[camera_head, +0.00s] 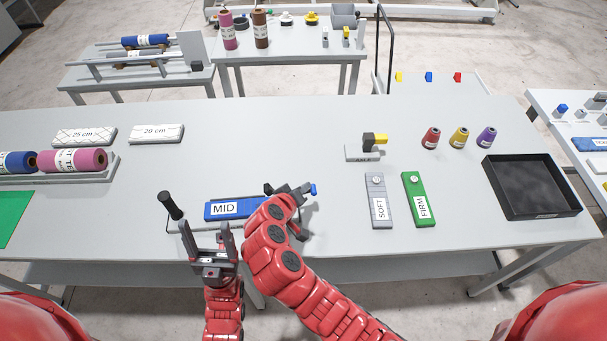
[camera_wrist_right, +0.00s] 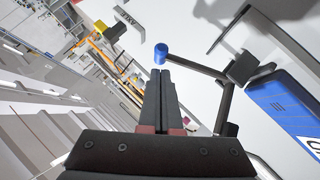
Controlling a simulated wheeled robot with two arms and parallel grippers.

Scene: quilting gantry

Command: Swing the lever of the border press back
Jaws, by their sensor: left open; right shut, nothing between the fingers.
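A blue bar marked MID (camera_head: 235,208) lies on a low grey frame near the table's front edge; this looks like the border press. A dark lever with a blue knob (camera_head: 313,189) stands at its right end. In the right wrist view the knob (camera_wrist_right: 160,53) shows just beyond my right fingertips; I cannot tell whether they touch. My right gripper (camera_wrist_right: 166,72) is shut and empty; in the head view my arm hides part of the press. A black handle (camera_head: 171,206) tilts at the press's left end. My left gripper (camera_head: 208,232) is open and empty in front of it.
Thread cones (camera_head: 459,138) and a black tray (camera_head: 535,170) are further right. Fabric rolls (camera_head: 70,160) are at left. The table's middle is clear.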

